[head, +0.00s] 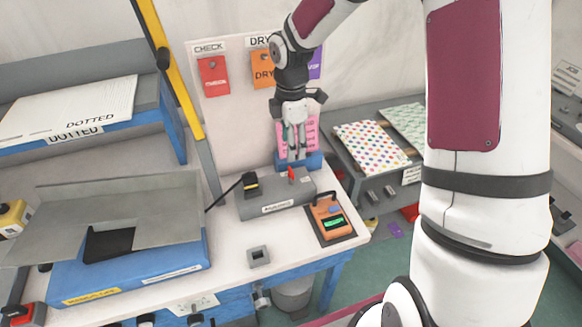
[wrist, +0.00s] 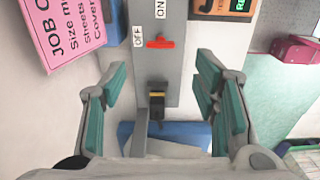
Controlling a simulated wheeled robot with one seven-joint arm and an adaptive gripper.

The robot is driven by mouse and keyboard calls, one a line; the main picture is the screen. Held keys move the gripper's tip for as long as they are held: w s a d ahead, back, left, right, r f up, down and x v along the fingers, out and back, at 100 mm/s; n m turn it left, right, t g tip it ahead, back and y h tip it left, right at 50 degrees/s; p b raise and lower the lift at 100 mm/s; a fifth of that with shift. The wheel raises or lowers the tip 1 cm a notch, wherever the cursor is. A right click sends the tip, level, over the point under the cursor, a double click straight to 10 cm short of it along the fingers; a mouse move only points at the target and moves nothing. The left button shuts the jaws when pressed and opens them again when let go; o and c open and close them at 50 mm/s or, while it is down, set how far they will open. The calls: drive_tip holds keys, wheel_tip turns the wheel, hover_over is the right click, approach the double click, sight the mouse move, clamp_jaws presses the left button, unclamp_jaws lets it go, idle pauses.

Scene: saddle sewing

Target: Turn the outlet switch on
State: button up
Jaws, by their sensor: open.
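A grey outlet box (head: 265,200) lies on the white worktop and also shows in the wrist view (wrist: 174,68). Its red switch (head: 291,174) appears in the wrist view (wrist: 159,42) as a crosswise lever. The OFF label (wrist: 138,37) is beside its left end and the ON label (wrist: 160,9) is above it. A black and yellow plug (head: 250,185) sits on the box, and in the wrist view (wrist: 157,100) it lies between the fingers. My gripper (head: 296,155) points down above the box, open and empty, apart from the switch.
An orange meter (head: 328,215) stands right of the box. A pink card (head: 310,135) is behind my gripper and shows left in the wrist view (wrist: 72,30). A small grey block (head: 258,256) lies in front. The blue machine (head: 130,265) stands left.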

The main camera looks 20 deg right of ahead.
sight(291, 171)
wheel_tip(291, 171, down, 10)
drive_tip(key=shift+r+p, duration=0.25)
drive_tip(key=shift+p, duration=0.25)
drive_tip(key=c, duration=1.3)
